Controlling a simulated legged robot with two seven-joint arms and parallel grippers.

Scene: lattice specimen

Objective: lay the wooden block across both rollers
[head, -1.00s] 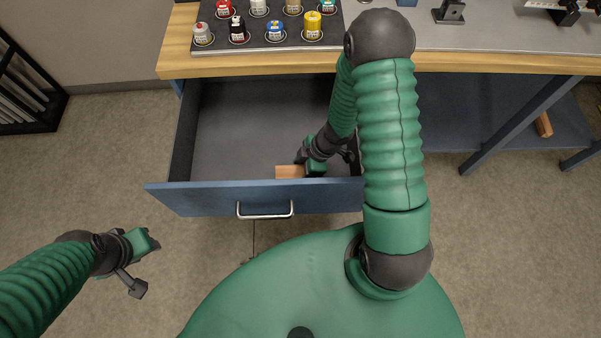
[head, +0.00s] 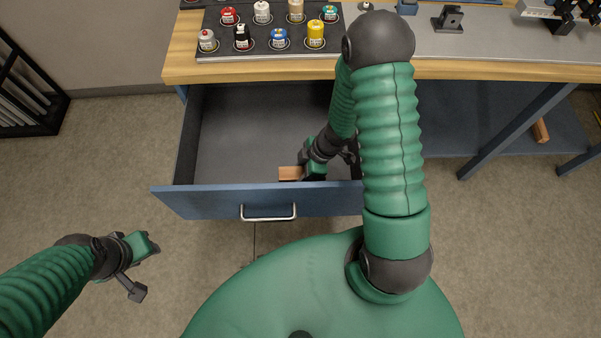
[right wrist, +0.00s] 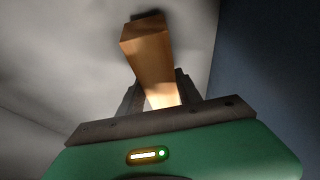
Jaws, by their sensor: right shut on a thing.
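The wooden block (head: 290,173) is in the open drawer, close to its front panel. My right gripper (head: 306,172) reaches down into the drawer and is shut on the block. In the right wrist view the block (right wrist: 148,50) stands out lengthwise from between the fingers (right wrist: 160,95), against the grey drawer floor. I cannot tell whether it touches the floor. My left gripper (head: 152,247) hangs over the bare floor, left of the drawer; its fingers are too small to judge. I cannot make out the rollers.
The blue drawer front (head: 215,202) has a metal handle (head: 268,212). The bench top (head: 470,68) above holds a dark mat (head: 215,20) with several small jars (head: 279,37), and a black bracket (head: 448,18) further right. Another wooden piece (head: 541,130) lies on the lower shelf.

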